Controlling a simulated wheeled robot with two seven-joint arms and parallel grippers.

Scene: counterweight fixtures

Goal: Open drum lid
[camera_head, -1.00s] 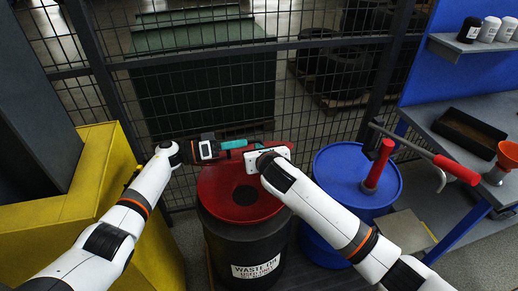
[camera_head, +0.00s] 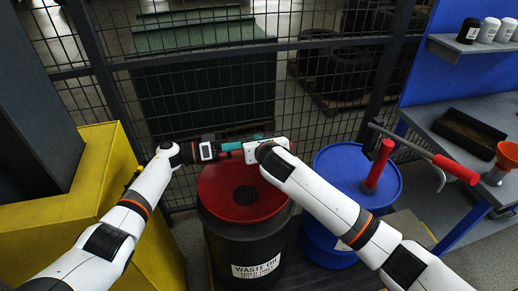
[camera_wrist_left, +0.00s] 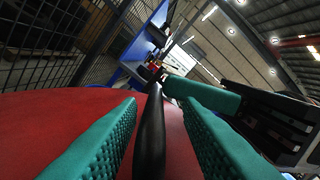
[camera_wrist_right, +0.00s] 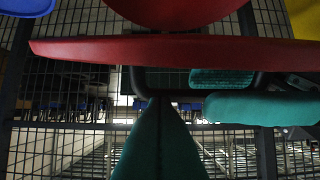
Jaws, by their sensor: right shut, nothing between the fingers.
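The black waste-oil drum (camera_head: 245,245) stands upright at centre, with a red lid area (camera_head: 225,195) and a dark centre at its top. My left gripper (camera_wrist_left: 160,103) is open, its teal fingers on either side of a black bar (camera_wrist_left: 150,140) above the red surface (camera_wrist_left: 55,115); I see gaps beside the bar. My right gripper (camera_wrist_right: 157,104) is shut and empty, its tips near the black bar in the right wrist view. There a red plate (camera_wrist_right: 175,50) shows almost edge-on, apart from a red disc (camera_wrist_right: 175,10). The grippers hide part of the lid in the head view.
A blue drum (camera_head: 335,165) with a red-handled pump (camera_head: 375,165) stands close on the right. A yellow cabinet (camera_head: 90,175) is on the left. Wire mesh (camera_head: 310,120) stands behind. A workbench (camera_head: 455,135) is at the far right.

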